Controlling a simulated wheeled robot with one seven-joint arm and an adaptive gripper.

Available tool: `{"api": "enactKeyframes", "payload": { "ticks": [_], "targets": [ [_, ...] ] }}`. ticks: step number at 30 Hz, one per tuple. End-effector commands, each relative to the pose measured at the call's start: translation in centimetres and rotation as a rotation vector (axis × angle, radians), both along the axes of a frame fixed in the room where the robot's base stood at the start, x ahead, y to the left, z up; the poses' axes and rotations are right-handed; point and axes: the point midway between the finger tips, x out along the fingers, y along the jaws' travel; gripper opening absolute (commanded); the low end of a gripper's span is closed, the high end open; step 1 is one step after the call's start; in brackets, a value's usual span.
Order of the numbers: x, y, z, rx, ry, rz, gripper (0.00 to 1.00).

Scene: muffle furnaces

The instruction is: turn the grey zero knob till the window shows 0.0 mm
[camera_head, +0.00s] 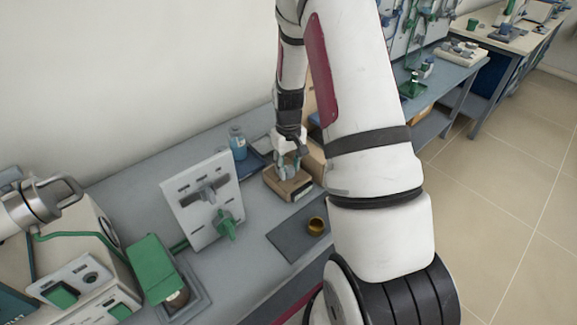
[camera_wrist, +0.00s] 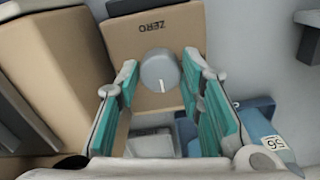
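In the wrist view the grey knob (camera_wrist: 161,70) with a white pointer line sits on a tan box face (camera_wrist: 120,40) marked ZERO, which appears upside down. My gripper (camera_wrist: 160,72) is open, with one teal finger on each side of the knob. A small gap seems to show between each finger and the knob; contact is not clear. In the head view my gripper (camera_head: 290,160) is over a small tan box (camera_head: 287,186) on the grey bench; the knob is hidden there. A dark panel on the box's front is too small to read. I see no readable window value.
A white upright panel (camera_head: 203,200) with a green handle stands to the left. A brass cup (camera_head: 316,226) sits on a dark mat (camera_head: 285,238) in front. A blue object labelled 56 (camera_wrist: 262,140) lies below right in the wrist view.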

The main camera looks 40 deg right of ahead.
Motion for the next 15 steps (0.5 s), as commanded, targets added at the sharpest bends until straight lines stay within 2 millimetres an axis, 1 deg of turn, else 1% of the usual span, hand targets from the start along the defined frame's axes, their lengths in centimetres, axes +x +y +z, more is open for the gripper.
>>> {"api": "enactKeyframes", "payload": {
  "ticks": [11,14,15],
  "targets": [
    [0.0,0.0,0.1,0.000,0.000,0.001,0.51],
    [0.0,0.0,0.8,0.000,-0.001,0.001,0.51],
    [0.1,0.0,1.3,-0.001,-0.002,0.001,0.51]
  ]
}}
